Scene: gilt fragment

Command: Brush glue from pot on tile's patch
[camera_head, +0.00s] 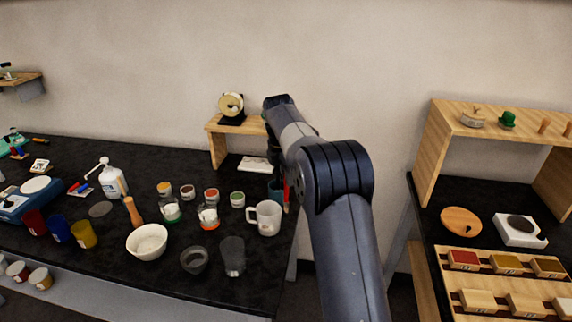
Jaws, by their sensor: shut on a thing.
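My gripper (273,150) is mostly hidden behind my own arm, near the right end of the black worktop. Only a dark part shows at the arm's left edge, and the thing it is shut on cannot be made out. A dark teal cup (275,189) and a thin red upright thing (286,196) stand below it, partly covered by the arm. A flat white piece (254,164), possibly the tile, lies under a small wooden shelf; no patch can be made out. Glass jars with a green band (171,212) and an orange band (208,217) stand left; which pot holds glue is unclear.
A white mug (266,218), a grey cup (232,256), a white bowl (147,242) and small open tins (238,200) crowd the worktop. The wooden shelf (217,146) stands behind. A gap separates the right table, with its wooden rack (436,150) and white block (519,238).

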